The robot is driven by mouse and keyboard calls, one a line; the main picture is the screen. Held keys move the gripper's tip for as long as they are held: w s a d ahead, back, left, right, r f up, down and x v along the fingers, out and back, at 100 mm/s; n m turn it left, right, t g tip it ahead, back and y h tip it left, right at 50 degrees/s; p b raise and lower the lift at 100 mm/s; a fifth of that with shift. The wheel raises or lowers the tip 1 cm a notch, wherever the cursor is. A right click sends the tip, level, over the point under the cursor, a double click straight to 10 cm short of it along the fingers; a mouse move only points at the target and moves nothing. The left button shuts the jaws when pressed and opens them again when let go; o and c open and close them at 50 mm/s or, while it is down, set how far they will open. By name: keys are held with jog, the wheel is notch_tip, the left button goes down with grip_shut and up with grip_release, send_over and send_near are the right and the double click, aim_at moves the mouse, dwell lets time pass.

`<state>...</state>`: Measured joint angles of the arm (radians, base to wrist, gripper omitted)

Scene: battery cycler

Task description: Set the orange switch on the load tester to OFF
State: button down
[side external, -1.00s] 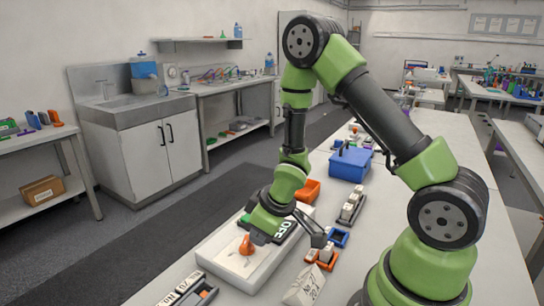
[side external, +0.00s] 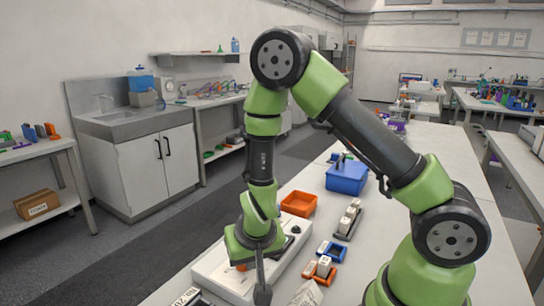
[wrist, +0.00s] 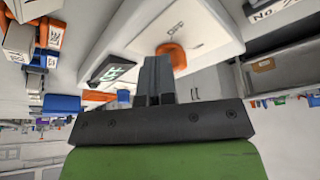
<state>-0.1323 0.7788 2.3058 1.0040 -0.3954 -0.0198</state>
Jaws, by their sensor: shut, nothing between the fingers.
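The load tester is a white box (side external: 210,275) on the bench, low in the side view, partly hidden by my arm. Its orange switch (side external: 241,267) shows only as a sliver beside my gripper. In the wrist view the orange switch (wrist: 177,56) sits on the white panel (wrist: 205,35), just beyond my fingers and partly covered by them. A dark display (wrist: 115,72) with green digits is left of it. My gripper (side external: 262,292) points down near the switch, shut and empty; its closed fingers (wrist: 154,72) show in the wrist view. I cannot tell whether they touch the switch.
An orange bin (side external: 299,203) and a blue box (side external: 347,177) stand behind the tester. A dark tray with white items (side external: 348,219) and small blue and orange holders (side external: 320,267) lie to its right. A white block (side external: 306,294) is near the front.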

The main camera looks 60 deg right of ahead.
jog(key=shift+s+a, duration=0.2)
jog(key=shift+a, duration=0.1)
jog(key=s+a, duration=0.2)
jog(key=shift+s+a+r, duration=0.1)
jog(key=shift+s+r, duration=0.1)
jog(key=shift+s, duration=0.1)
jog(key=a+r+t+y, duration=0.2)
jog(key=a+r, duration=0.1)
jog(key=r, duration=0.6)
jog(key=a+r+t+y, duration=0.2)
jog(key=r+y, duration=0.1)
jog(key=r, duration=0.6)
jog(key=s+r+n+y, duration=0.2)
jog(key=s+r+n, duration=0.2)
jog(key=s+r, duration=0.2)
jog(key=shift+d+r, duration=0.2)
jog(key=shift+r, duration=0.1)
jog(key=shift+s, duration=0.15)
